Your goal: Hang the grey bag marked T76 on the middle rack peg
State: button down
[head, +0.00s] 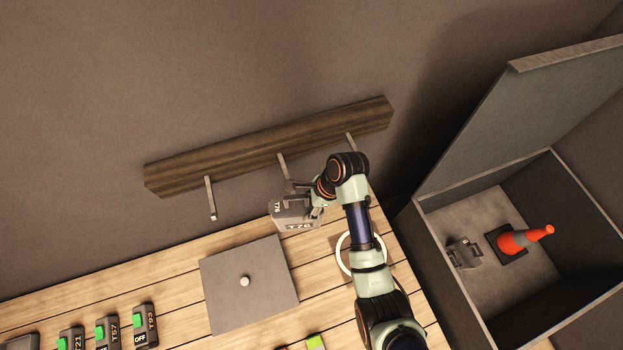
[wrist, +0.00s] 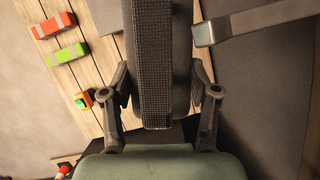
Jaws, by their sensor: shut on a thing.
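The grey bag marked T76 (head: 294,214) hangs in my gripper (head: 317,207), above the table and just below the rack. The rack is a dark wooden rail (head: 240,158) on the wall with three pegs. The middle peg (head: 282,167) is directly above the bag, its lower end close to the bag and my wrist. In the wrist view, my gripper (wrist: 166,98) is shut on the bag's dark woven part (wrist: 156,65), one finger on each side. A metal peg (wrist: 250,22) shows at the upper right there, beside the bag; I cannot tell whether they touch.
The left peg (head: 210,198) and right peg (head: 351,142) are bare. A grey plate with a knob (head: 230,300) and several tagged switches (head: 145,325) are on the slatted table.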

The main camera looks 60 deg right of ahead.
jog(key=w+d+f+b, duration=0.1)
jog(key=w+d+b, duration=0.2)
jog(key=w, duration=0.3)
jog(key=shift+d+f+b, duration=0.3)
jog(key=shift+d+f, duration=0.1)
jog(key=shift+d, duration=0.35)
jog(key=shift+w+f, duration=0.1)
dwell(0.5)
jog(key=shift+c, duration=1.1)
grip_release()
jog(key=v, duration=0.7)
jog(key=shift+r, duration=0.25)
